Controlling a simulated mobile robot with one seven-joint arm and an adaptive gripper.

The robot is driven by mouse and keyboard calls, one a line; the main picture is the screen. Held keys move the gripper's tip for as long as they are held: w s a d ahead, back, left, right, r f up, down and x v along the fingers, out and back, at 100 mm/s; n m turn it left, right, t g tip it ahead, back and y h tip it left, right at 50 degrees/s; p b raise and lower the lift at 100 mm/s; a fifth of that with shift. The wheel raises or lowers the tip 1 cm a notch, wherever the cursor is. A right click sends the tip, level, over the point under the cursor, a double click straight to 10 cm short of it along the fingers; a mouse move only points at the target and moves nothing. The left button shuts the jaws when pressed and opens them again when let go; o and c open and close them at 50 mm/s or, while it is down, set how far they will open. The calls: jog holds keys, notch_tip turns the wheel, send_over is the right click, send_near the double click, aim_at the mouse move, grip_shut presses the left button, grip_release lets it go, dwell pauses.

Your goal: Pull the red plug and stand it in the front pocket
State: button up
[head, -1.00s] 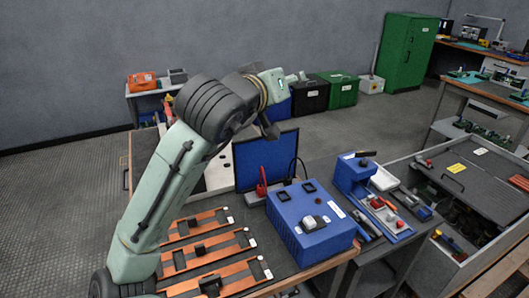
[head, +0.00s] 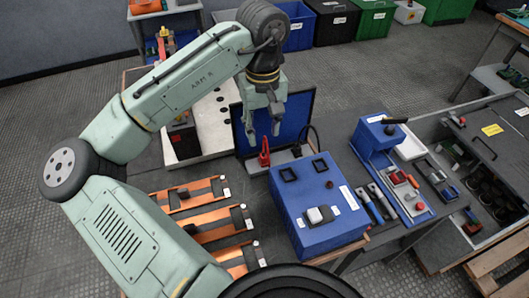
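The red plug (head: 264,153) stands upright in front of the dark-framed blue panel, on a low grey strip (head: 282,162). My gripper (head: 263,131) hangs fingers down in front of the panel, just above the red plug in the picture. Its two fingers are apart and nothing shows between them; I cannot tell the height gap to the plug. Which is the front pocket is not clear.
A black cable (head: 315,137) arcs beside the red plug. A white switch block (head: 320,215) sits on the blue box. Copper bars (head: 205,233) with black blocks lie at left. A blue stand and tool tray (head: 405,192) are at right. A white holed plate (head: 212,122) lies behind.

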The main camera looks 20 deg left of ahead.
aim_at(264, 152)
jog(key=shift+f, duration=0.1)
notch_tip(264, 152, down, 9)
jog(key=b, duration=0.6)
jog(key=shift+w+b, duration=0.1)
jog(key=shift+b, duration=0.2)
jog(key=shift+p, duration=0.7)
dwell(0.6)
grip_shut()
dwell(0.5)
jog(key=shift+r, duration=0.25)
dwell(0.3)
jog(key=shift+r+p, duration=2.8)
jog(key=shift+r, duration=0.1)
